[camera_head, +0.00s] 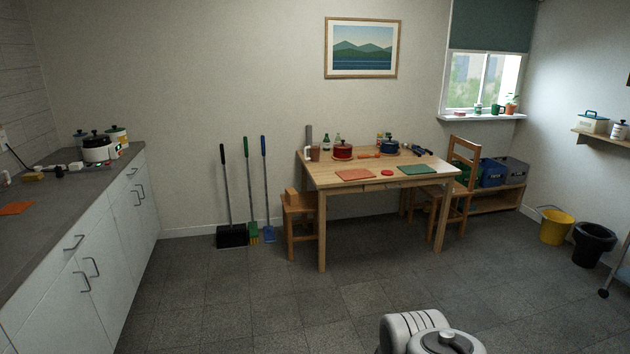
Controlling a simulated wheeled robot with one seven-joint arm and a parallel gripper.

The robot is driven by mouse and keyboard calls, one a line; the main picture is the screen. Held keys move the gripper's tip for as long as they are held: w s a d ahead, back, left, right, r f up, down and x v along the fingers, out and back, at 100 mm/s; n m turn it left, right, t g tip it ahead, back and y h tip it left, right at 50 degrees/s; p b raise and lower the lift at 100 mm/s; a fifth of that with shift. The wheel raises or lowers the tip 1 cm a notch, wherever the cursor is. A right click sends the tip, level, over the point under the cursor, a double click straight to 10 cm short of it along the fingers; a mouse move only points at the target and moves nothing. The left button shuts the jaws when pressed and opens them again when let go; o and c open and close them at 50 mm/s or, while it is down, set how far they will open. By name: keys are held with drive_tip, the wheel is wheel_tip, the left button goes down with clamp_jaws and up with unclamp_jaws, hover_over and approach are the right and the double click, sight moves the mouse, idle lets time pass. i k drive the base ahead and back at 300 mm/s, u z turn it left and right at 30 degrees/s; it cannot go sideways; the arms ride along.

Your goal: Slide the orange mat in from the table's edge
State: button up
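An orange mat (354,174) lies flat on the wooden table (331,181), near its front edge at the left. From this distance I cannot tell whether any of it overhangs the edge. Another flat orange piece (15,208) lies on the grey counter at the left. My gripper is not in view; a white, rounded part of my own body shows at the bottom, well short of the table.
A green mat (416,169) and a red disc (386,172) lie near the table's front edge. A red pot (342,151) and blue pot (389,147) stand farther back. Chairs stand at the left (299,222) and right (464,190). Open floor (330,290) lies in front.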

sight(364, 173)
drive_tip(key=u, duration=0.15)
drive_tip(key=i, duration=2.15)
drive_tip(key=z, duration=0.15)
drive_tip(key=i, duration=2.45)
drive_tip(key=z, duration=0.35)
drive_tip(key=i, duration=0.55)
drive_tip(key=z, duration=0.05)
